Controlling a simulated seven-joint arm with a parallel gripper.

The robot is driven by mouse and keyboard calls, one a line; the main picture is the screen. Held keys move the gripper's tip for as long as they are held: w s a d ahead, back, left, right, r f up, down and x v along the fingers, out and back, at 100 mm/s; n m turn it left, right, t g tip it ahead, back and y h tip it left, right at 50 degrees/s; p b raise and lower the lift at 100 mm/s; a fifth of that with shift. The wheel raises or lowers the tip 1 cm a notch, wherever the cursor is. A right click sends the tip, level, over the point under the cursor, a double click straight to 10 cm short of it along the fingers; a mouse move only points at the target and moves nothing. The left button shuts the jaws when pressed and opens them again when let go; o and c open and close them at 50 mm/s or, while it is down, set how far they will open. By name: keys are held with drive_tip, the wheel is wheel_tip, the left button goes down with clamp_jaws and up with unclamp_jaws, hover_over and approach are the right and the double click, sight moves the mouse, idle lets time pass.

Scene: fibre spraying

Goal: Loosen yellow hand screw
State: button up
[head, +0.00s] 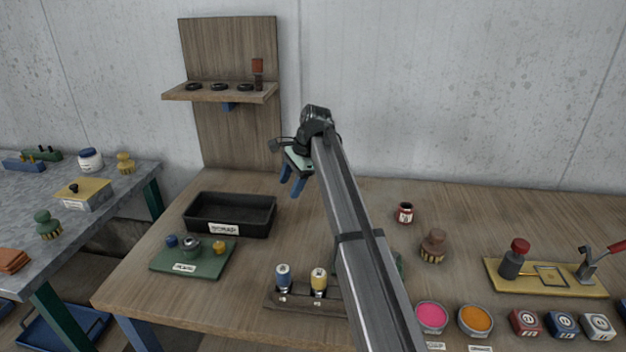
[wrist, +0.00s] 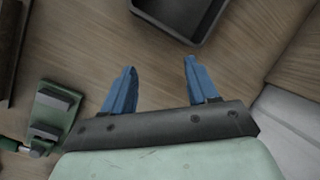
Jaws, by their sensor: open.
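My gripper (head: 291,184) hangs over the wooden bench, right of the black tray, pointing down. Its two blue fingers are apart with nothing between them, as the wrist view (wrist: 160,66) also shows. A small yellow knob (head: 219,246) sits at the right of a green plate (head: 205,262), beside a grey knob and a blue knob. Another yellow knob (head: 125,162) stands on the grey table at the left. I cannot tell which of these is the hand screw. Neither is recognisable in the wrist view, and my gripper is apart from both.
The black tray (head: 205,227) stands behind the green plate; its corner shows in the wrist view (wrist: 207,32). A wooden rack (head: 297,301) holds blue-topped and yellow-topped bottles. A green fixture (wrist: 55,112) with grey blocks lies left of my fingers. My arm hides part of the bench.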

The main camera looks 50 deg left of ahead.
drive_tip(key=w+d+t+y, duration=0.1)
drive_tip(key=w, duration=0.5)
drive_tip(key=shift+w+d+f+m, duration=0.25)
drive_tip(key=shift+d+m, duration=0.05)
drive_tip(key=shift+d, duration=0.05)
wheel_tip(320, 180, up, 3)
drive_tip(key=t+h, duration=0.2)
drive_tip(key=h, duration=0.2)
hover_over(219, 245)
wheel_tip(219, 245, down, 13)
drive_tip(key=shift+a+f, duration=0.1)
drive_tip(key=shift+f, duration=0.05)
idle(0.4)
drive_tip(key=c, duration=1)
